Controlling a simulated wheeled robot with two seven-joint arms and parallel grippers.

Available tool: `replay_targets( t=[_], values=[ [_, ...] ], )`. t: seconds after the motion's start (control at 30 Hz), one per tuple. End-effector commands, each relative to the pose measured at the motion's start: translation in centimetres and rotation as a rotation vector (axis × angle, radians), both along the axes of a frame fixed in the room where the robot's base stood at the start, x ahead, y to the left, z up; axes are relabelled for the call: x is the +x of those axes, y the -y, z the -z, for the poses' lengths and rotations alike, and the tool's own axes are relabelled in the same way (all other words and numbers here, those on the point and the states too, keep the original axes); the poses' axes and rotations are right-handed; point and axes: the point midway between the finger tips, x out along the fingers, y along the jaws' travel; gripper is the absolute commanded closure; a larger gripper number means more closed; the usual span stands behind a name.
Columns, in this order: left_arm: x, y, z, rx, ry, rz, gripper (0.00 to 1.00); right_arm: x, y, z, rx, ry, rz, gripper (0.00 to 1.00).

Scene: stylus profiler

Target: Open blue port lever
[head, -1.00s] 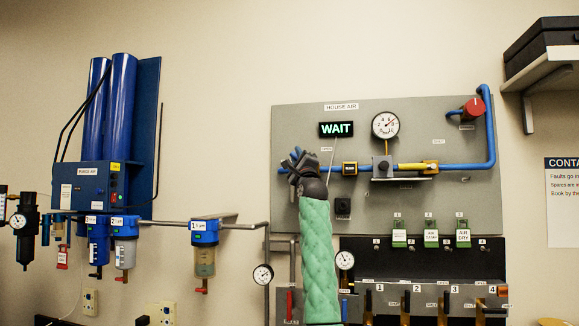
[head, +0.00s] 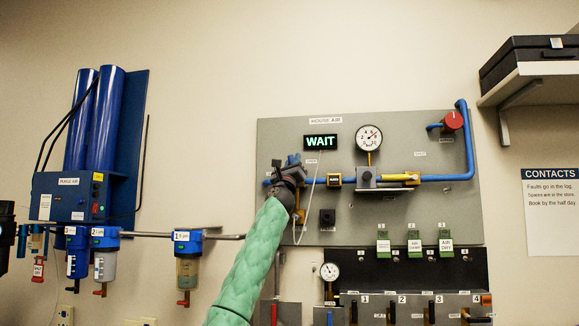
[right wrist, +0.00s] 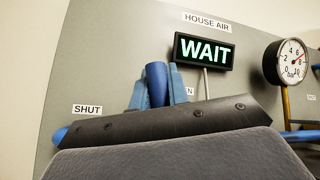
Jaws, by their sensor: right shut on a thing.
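The blue port lever (right wrist: 157,84) shows in the right wrist view as a dark blue handle standing up between two lighter blue fingers. My right gripper (right wrist: 158,92) is shut on it; it also shows in the head view (head: 292,162), at the left part of the HOUSE AIR panel (head: 400,222). The gripper body hides the lever's base. A SHUT label (right wrist: 87,110) lies left of the lever, and a partly hidden label ending in N is on its right. My left gripper is not in view.
A lit WAIT sign (head: 321,141) hangs just above and right of the gripper, with a thin pale cable below it. A round gauge (head: 368,138), yellow valve handle (head: 398,178) and red knob (head: 452,121) lie further right.

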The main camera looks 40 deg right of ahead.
Motion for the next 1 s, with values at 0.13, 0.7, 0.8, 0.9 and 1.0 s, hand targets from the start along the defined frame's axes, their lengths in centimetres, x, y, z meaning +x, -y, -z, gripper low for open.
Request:
replay_targets(
  t=[0.13, 0.7, 0.8, 0.9, 1.0],
  values=[
    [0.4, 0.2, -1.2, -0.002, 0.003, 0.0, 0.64, -0.3, 0.4, 0.3, 0.065, 0.072, -0.003, 1.0],
    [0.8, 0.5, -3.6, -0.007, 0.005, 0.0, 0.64, -1.1, 1.1, 0.2, 0.155, 0.178, 0.0, 1.0],
    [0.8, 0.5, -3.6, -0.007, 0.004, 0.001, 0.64, -1.1, 1.1, 0.2, 0.155, 0.179, 0.0, 1.0],
    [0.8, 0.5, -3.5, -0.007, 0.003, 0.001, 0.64, -1.1, 1.1, 0.2, 0.155, 0.179, 0.0, 1.0],
    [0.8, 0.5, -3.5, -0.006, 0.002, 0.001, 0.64, -1.1, 1.1, 0.2, 0.155, 0.179, 0.0, 0.81]
  ],
)
